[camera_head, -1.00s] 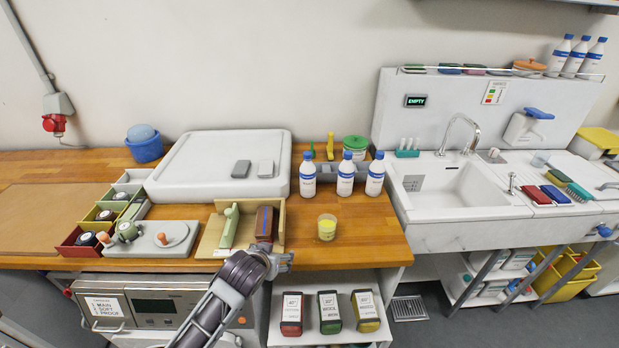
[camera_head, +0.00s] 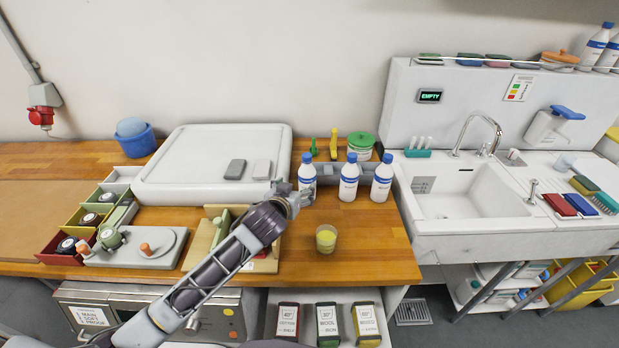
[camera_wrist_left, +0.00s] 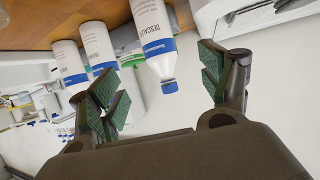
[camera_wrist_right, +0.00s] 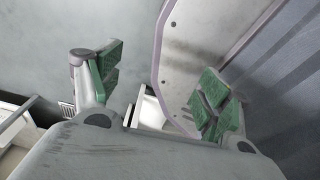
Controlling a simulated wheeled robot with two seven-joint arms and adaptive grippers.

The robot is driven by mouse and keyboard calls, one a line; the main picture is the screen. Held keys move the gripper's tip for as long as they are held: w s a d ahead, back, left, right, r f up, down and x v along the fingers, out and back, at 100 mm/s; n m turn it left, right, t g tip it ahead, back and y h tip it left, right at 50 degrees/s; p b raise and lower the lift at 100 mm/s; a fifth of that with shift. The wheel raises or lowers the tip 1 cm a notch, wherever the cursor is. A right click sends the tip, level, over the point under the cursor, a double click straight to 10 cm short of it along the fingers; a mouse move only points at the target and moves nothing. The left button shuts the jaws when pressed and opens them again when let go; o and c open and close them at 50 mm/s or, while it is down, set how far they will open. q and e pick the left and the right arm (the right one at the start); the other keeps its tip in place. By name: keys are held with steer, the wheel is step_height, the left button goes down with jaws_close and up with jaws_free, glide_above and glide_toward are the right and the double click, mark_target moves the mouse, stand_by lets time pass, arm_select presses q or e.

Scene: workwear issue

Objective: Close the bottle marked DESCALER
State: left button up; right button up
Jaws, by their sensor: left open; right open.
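The bottle marked DESCALER (camera_wrist_left: 152,28) is white with a blue band and a blue top (camera_wrist_left: 169,84); it shows in the left wrist view between the finger directions, apart from both fingers. I cannot tell whether its top is open or shut. In the head view it appears to be the leftmost (camera_head: 307,176) of three similar bottles, upright on the counter. My left gripper (camera_head: 293,195) is open and empty just before it, partly hiding its lower left; it also shows in the left wrist view (camera_wrist_left: 161,84). My right gripper (camera_wrist_right: 160,83) is open and empty, away from the bottles.
Two more white bottles, a middle one (camera_head: 348,182) and a right one (camera_head: 381,182), stand close by on the right. A cup with yellow contents (camera_head: 326,239) stands in front. A white slab (camera_head: 210,150) lies at left. A grey rack (camera_head: 330,171) is behind the bottles.

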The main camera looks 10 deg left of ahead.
mark_target(305, 177)
arm_select(q)
steer(key=shift+r+p+x, duration=0.15)
steer(key=shift+p+x, duration=0.1)
steer(key=shift+x, duration=1.95)
steer(key=shift+r+p+x, duration=0.15)
steer(key=shift+p+x, duration=0.1)
steer(key=shift+x, duration=2)
steer(key=shift+w, duration=0.15)
steer(key=shift+p+x, duration=0.4)
steer(key=shift+x, duration=2.15)
steer(key=shift+d+f, duration=0.1)
steer(key=shift+f, duration=0.05)
steer(key=c, duration=1.2)
steer(key=shift+c, duration=0.2)
